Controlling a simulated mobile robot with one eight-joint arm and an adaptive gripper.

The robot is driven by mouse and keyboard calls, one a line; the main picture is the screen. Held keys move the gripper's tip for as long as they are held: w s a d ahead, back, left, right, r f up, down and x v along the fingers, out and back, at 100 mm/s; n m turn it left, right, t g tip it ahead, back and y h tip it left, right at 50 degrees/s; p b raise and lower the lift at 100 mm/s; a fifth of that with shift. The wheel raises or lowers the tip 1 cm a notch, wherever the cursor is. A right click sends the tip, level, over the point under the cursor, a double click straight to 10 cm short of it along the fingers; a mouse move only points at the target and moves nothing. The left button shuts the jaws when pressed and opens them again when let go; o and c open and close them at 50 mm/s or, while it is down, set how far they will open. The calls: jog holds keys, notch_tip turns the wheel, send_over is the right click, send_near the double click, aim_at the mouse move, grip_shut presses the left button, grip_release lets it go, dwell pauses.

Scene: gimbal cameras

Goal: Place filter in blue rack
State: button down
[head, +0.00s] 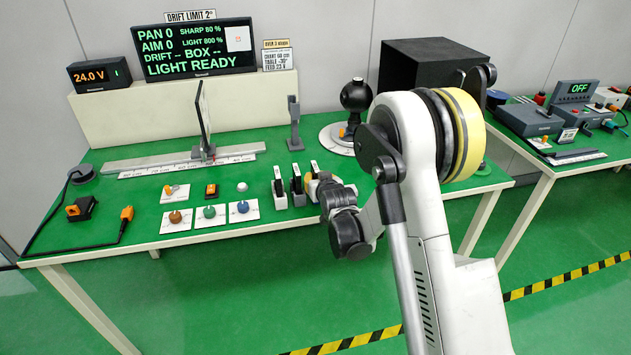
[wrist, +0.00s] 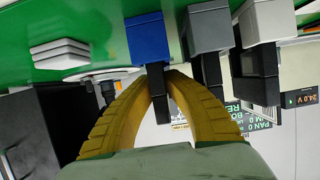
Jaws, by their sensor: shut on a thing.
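My gripper (wrist: 160,78) has yellow ribbed fingers, and their tips are shut on a dark thin filter (wrist: 175,111). In the wrist view, which hangs upside down, the filter's end meets the blue rack (wrist: 147,42), a small block on the green table. I cannot tell how deep it sits in the slot. In the head view my gripper (head: 323,186) is at the right end of a row of small racks, and it hides most of the blue one.
A grey rack (wrist: 207,30) and a white rack (wrist: 268,18) stand beside the blue one, each with a dark filter. Knob cards (head: 209,212) lie left of them. A black box (head: 415,62) stands behind. A white stepped block (wrist: 60,53) is nearby.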

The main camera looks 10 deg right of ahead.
jog(key=shift+r, duration=0.1)
jog(key=c, duration=1.5)
grip_release()
jog(key=shift+c, duration=0.2)
jog(key=s+r+g+p, duration=0.1)
jog(key=s+r+g, duration=0.1)
jog(key=s+r, duration=0.6)
jog(key=s+r+g+p, duration=0.1)
jog(key=s+r, duration=0.2)
jog(key=s, duration=0.9)
jog(key=s+r+g+p, duration=0.1)
jog(key=s+r+g, duration=0.1)
jog(key=s+r, duration=0.65)
jog(key=s+f+g, duration=0.1)
jog(key=s+f, duration=0.2)
jog(key=s, duration=1)
jog(key=shift+s+g, duration=0.3)
